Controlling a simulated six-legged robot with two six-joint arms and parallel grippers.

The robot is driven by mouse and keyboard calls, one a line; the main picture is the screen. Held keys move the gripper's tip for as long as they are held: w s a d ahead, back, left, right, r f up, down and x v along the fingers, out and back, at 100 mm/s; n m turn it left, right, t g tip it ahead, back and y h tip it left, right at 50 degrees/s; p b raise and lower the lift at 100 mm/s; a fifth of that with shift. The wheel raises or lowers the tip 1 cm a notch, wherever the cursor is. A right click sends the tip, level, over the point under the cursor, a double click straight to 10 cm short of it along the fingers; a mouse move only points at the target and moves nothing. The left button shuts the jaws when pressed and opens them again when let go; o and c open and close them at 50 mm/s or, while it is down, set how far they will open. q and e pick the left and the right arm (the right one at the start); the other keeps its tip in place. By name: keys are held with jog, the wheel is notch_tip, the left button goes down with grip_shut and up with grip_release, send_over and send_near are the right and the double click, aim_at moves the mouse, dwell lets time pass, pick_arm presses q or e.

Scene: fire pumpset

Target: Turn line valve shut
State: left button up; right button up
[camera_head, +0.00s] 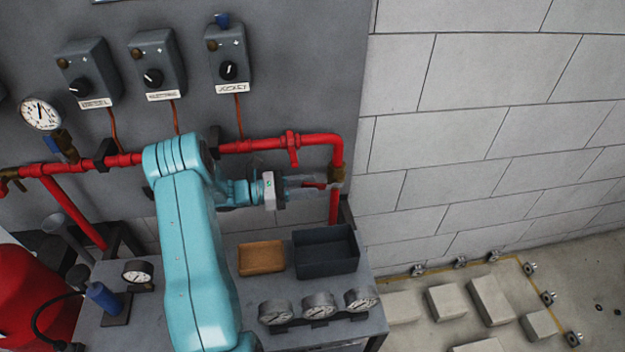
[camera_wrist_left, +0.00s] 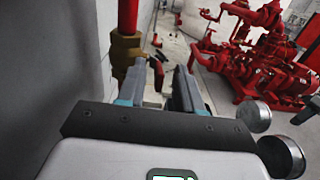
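The line valve (camera_head: 337,174) is a brass body on the vertical red pipe at the right end of the red line. It also shows in the left wrist view (camera_wrist_left: 124,48), left of the fingers. A short red piece, perhaps its handle (camera_head: 314,185), shows in the head view among the fingers, partly hidden. My left gripper (camera_head: 318,181) reaches right, its tips close beside the valve. In the left wrist view its fingers (camera_wrist_left: 159,76) stand apart with a gap between them. Whether they touch the handle I cannot tell. My right gripper is not in view.
A grey panel with several switch boxes (camera_head: 151,65) stands behind the red pipe (camera_head: 250,145). Below are a dark tray (camera_head: 326,262), a tan tray (camera_head: 261,258) and several gauges (camera_head: 318,305) on the bench. A block wall (camera_head: 450,140) is at the right.

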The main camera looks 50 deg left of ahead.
aim_at(321, 189)
pick_arm(q)
jog(key=shift+w+d+r, duration=0.1)
jog(key=shift+w+d, duration=0.2)
jog(key=shift+w, duration=0.2)
jog(key=shift+w+d, duration=0.15)
jog(key=shift+w, duration=0.35)
jog(key=shift+s, duration=0.1)
jog(key=shift+c, duration=0.9)
grip_shut()
notch_tip(321, 189, down, 3)
jog(key=t+h+b, duration=0.1)
jog(key=t+b, duration=0.1)
jog(key=b, duration=0.4)
jog(key=shift+s+r, duration=0.1)
jog(key=shift+t+h+b, duration=0.3)
jog(key=shift+t+b, duration=0.2)
jog(key=shift+b, duration=0.1)
jog(key=shift+r, duration=0.15)
